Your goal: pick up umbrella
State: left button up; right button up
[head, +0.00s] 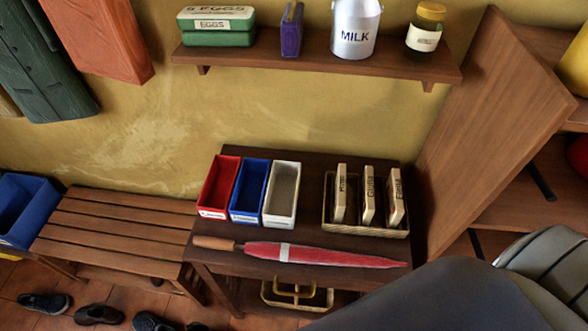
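A closed red umbrella (330,256) lies flat along the front edge of the dark wooden table (300,272). A dark grey rounded shape, probably part of my own arm, covers the lower right, close to the tip.
Behind the umbrella stand a red bin (219,185), a blue bin (249,190), a white bin (282,193) and a basket (366,230) with upright labelled packs. A slatted bench (115,232) is at left. A wooden panel (495,130) rises at right. Shoes (98,314) lie on the floor.

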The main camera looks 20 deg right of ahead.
aim_at(283, 252)
jog(key=z, duration=0.55)
jog(key=k+j, duration=0.1)
jog(key=j, duration=0.25)
jog(key=k+j, duration=0.1)
jog(key=j, duration=0.2)
jog(key=k+j, duration=0.1)
jog(key=j, duration=0.25)
jog(key=k+j, duration=0.1)
jog(key=j, duration=0.25)
